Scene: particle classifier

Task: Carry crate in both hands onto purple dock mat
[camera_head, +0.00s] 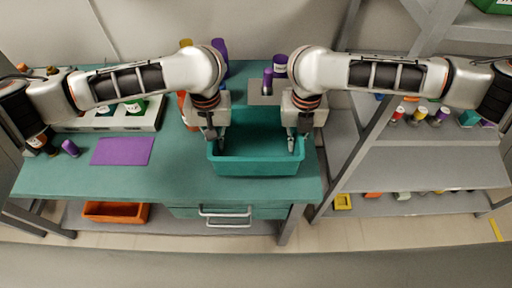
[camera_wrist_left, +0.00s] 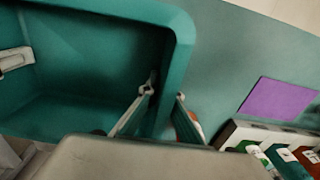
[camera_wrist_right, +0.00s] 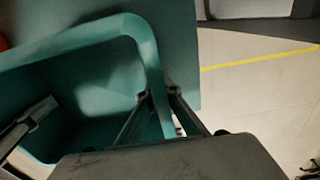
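The crate (camera_head: 257,167) is a teal open bin on the right part of the green table; it looks empty and level. My left gripper (camera_head: 212,138) is at its left wall, one finger inside and one outside, and appears shut on it; the crate rim shows in the left wrist view (camera_wrist_left: 183,50). My right gripper (camera_head: 296,140) straddles the right wall the same way and appears shut on it; that rim shows in the right wrist view (camera_wrist_right: 148,50). The purple dock mat (camera_head: 122,151) lies flat and bare on the left of the table, and in the left wrist view (camera_wrist_left: 278,101).
A white rack (camera_head: 145,121) with colored containers stands behind the mat. A purple bottle (camera_head: 69,148) stands left of the mat. More purple bottles (camera_head: 280,66) stand behind the crate. A grey shelf (camera_head: 430,155) is at the right. The table between mat and crate is clear.

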